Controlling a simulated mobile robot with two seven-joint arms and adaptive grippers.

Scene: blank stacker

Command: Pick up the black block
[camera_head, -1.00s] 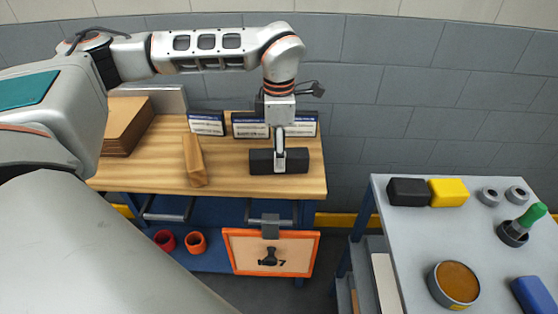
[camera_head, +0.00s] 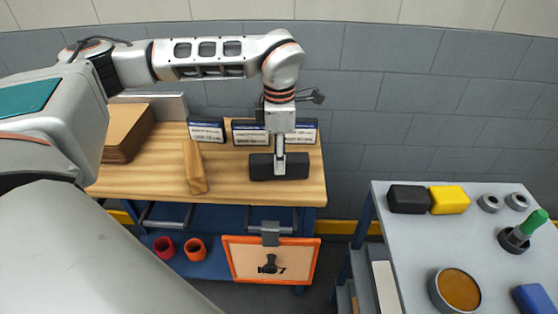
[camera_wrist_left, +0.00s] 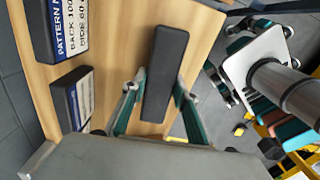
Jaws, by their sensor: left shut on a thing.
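The black block (camera_head: 262,167) is a long dark bar lying on the wooden tabletop, near its front right part. My left gripper (camera_head: 280,166) comes down from above and is shut on the block around its middle. In the left wrist view the black block (camera_wrist_left: 160,65) runs lengthwise between the two fingers of the left gripper (camera_wrist_left: 157,90). No gap under the block is clear to see. My right gripper is in neither view.
Label boxes (camera_head: 207,130) stand behind the block, and a wooden block (camera_head: 194,168) lies to its left. A brown stack (camera_head: 126,132) is at the back left. A grey table (camera_head: 400,240) at the right holds a dark block (camera_head: 409,199) and a yellow block (camera_head: 449,199).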

